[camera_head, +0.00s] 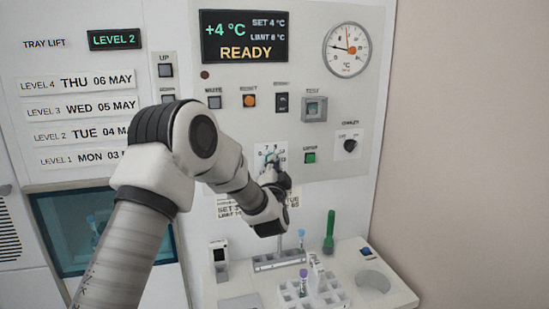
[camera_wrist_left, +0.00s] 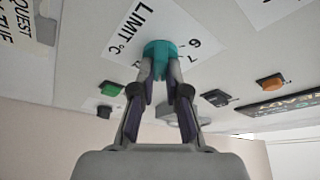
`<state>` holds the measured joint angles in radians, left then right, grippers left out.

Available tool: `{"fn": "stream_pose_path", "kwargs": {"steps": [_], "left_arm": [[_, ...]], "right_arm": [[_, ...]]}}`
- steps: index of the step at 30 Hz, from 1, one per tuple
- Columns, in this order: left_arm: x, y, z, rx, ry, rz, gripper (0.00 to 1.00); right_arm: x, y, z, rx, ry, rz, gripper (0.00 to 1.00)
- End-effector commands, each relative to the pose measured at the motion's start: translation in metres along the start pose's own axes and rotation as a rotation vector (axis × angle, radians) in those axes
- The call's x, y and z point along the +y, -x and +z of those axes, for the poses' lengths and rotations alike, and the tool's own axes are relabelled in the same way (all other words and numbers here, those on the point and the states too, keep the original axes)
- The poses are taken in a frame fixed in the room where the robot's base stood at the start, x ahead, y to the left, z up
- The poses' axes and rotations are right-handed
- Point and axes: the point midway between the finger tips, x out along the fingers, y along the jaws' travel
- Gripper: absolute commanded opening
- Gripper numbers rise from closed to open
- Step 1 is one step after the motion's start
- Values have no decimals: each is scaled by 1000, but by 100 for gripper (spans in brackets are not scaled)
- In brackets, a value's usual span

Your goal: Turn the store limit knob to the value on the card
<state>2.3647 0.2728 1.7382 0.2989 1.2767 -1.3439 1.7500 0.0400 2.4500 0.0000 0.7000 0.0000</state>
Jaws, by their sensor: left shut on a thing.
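The store limit knob (camera_wrist_left: 158,48) is teal and sits on a white dial plate marked LIMIT °C, with 6 and 7 readable. My left gripper (camera_wrist_left: 160,62) is shut on the knob, its two fingertips on either side of it. In the head view my left gripper (camera_head: 273,178) is at the dial plate (camera_head: 263,152) and hides much of it. The card (camera_head: 228,209) below has SET and LIMIT lines, but my arm covers its middle and I cannot read the limit value surely. The display (camera_head: 244,37) reads +4 °C, SET 4 °C, READY, with a small LIMIT figure that looks like 8.
Nearby are an orange button (camera_head: 249,100), a green button (camera_head: 310,157), a black rotary knob (camera_head: 349,146) and a grey TEST box (camera_head: 314,109).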

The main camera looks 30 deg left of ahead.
Motion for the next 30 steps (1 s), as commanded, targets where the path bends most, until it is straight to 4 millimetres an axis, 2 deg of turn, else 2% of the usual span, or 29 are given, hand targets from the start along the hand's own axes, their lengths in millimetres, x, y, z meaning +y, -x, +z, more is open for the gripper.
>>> {"fn": "stream_pose_path", "kwargs": {"steps": [1,6,21,22,24,30], "left_arm": [[-4,-1,-2,-1,-20,7,0],[-2,-1,-1,-1,-74,29,0],[-1,0,0,-1,-98,38,0],[-1,0,0,-1,-98,38,17],[-1,0,0,-1,-98,38,39],[-1,0,0,0,-98,39,39]], "right_arm": [[0,6,0,0,0,0,40],[0,12,0,0,0,0,40],[0,13,0,0,0,0,40],[0,13,0,0,0,0,40],[0,13,0,0,0,0,40],[0,13,0,0,0,0,40]]}}
